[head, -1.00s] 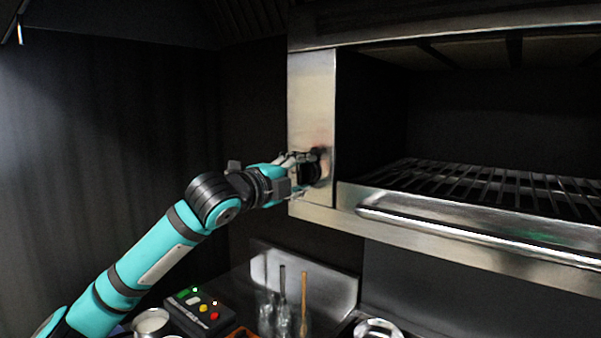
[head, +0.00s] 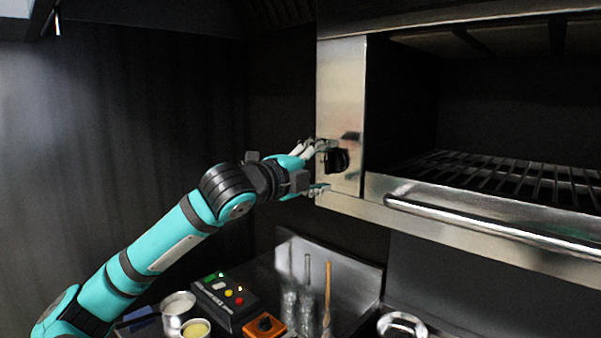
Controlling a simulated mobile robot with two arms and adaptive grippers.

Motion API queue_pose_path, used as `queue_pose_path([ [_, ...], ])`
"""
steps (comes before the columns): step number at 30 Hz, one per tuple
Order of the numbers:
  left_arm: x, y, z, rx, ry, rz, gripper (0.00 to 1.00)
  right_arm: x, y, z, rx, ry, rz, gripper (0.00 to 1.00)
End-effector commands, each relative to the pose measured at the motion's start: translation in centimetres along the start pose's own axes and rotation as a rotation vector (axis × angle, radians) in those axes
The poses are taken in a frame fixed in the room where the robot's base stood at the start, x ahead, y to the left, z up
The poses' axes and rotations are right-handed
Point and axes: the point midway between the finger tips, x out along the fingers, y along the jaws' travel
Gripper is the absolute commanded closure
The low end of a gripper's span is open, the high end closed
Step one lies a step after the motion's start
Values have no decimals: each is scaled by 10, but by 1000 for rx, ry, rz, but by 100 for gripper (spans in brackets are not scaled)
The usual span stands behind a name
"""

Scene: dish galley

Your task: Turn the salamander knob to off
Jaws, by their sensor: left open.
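The salamander (head: 342,95) is a steel grill unit with an open front, at the upper right in the head view. Its black knob (head: 339,161) sits low on the left steel panel. A dark mark shows on the panel just above the knob. My left gripper (head: 324,168) is open at the panel, its fingers just left of the knob and apart above and below. I cannot tell whether a finger touches the knob. The knob's pointer is too small to read. My right gripper is not in view.
The salamander's wire rack (head: 500,178) and front bar handle (head: 480,228) are to the right. Below stand a black button box (head: 225,300), an orange box with a black knob (head: 265,325), pots (head: 178,303), and clear containers with utensils (head: 327,290).

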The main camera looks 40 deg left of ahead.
Motion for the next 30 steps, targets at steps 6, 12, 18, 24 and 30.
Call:
queue_pose_path([
  [6, -37, 1, 3, 9, -11, 2, 29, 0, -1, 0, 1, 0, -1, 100],
  [12, -52, 0, 6, 7, -17, -5, 29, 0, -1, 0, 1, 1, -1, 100],
  [18, -63, 1, -1, 10, -1, 5, 29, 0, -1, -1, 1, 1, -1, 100],
  [24, -82, -2, -2, 11, 2, -2, 29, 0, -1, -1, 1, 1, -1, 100],
  [30, -90, 0, -1, 3, 0, 0, 29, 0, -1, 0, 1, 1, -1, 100],
])
